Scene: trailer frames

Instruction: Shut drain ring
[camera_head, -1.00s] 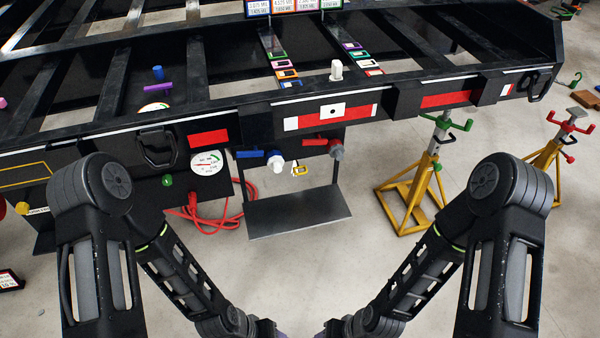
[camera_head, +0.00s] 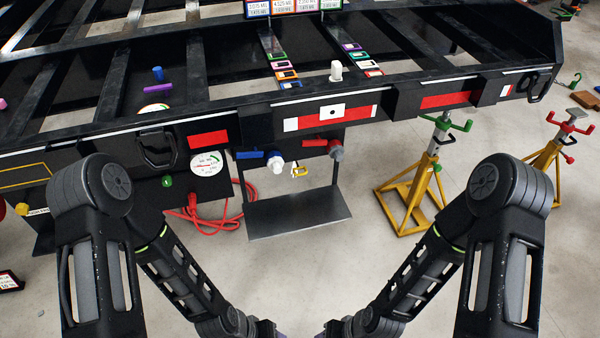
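A small yellow ring-shaped piece (camera_head: 299,170) hangs below the trailer frame's front beam, between the blue-handled and red-handled valves. It looks like the drain ring, but it is too small to tell how it is set. The blue handle (camera_head: 250,154) ends at a white fitting (camera_head: 276,162). The red handle (camera_head: 314,143) ends at a grey fitting (camera_head: 336,149). Both my arms reach down to the bottom middle, well below the ring and apart from it. Their wrists are at the bottom edge, and the grippers are cut off below the picture.
A dark shelf plate (camera_head: 297,213) hangs below the valves. A dial gauge (camera_head: 206,163), a green knob (camera_head: 167,181) and a red hose (camera_head: 205,222) are to the left. Yellow stands (camera_head: 412,193) are on the right. The floor in front of the shelf is clear.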

